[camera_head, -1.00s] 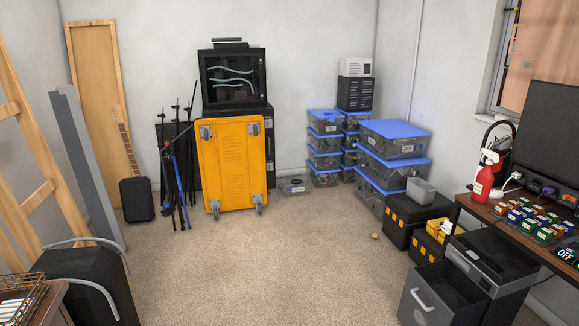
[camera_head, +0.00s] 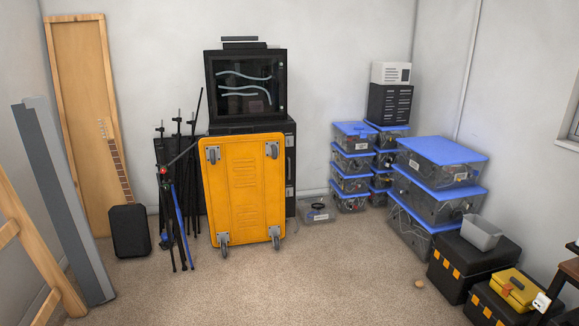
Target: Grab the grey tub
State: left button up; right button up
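A small grey tub (camera_head: 481,234) sits at the right in the head view, on top of a black toolbox (camera_head: 462,266) with orange latches. It looks upright, and its open top faces up. Nothing covers it. I cannot make out anything inside it. Neither of my grippers shows in the head view.
Stacked clear bins with blue lids (camera_head: 440,152) stand behind the tub. A yellow case (camera_head: 514,288) rests on another black toolbox in front. A yellow wheeled cart (camera_head: 243,190) leans at the back.

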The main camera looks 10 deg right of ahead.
aim_at(480, 233)
jog(key=i+l+z, duration=0.1)
jog(key=i+z, duration=0.25)
jog(key=i, duration=0.2)
jog(key=i+j+z, duration=0.1)
jog(key=i+z, duration=0.2)
jog(key=i, duration=0.3)
jog(key=i+j+z, duration=0.2)
jog(key=i+z, duration=0.15)
jog(key=i, duration=0.2)
jog(key=i+l+z, duration=0.15)
jog(key=i+z, duration=0.25)
jog(key=i, duration=0.25)
jog(key=i+z, duration=0.45)
jog(key=i, duration=0.25)
jog(key=i+j+z, duration=0.4)
jog(key=i, duration=0.25)
jog(key=i+z, duration=0.35)
jog(key=i, duration=0.5)
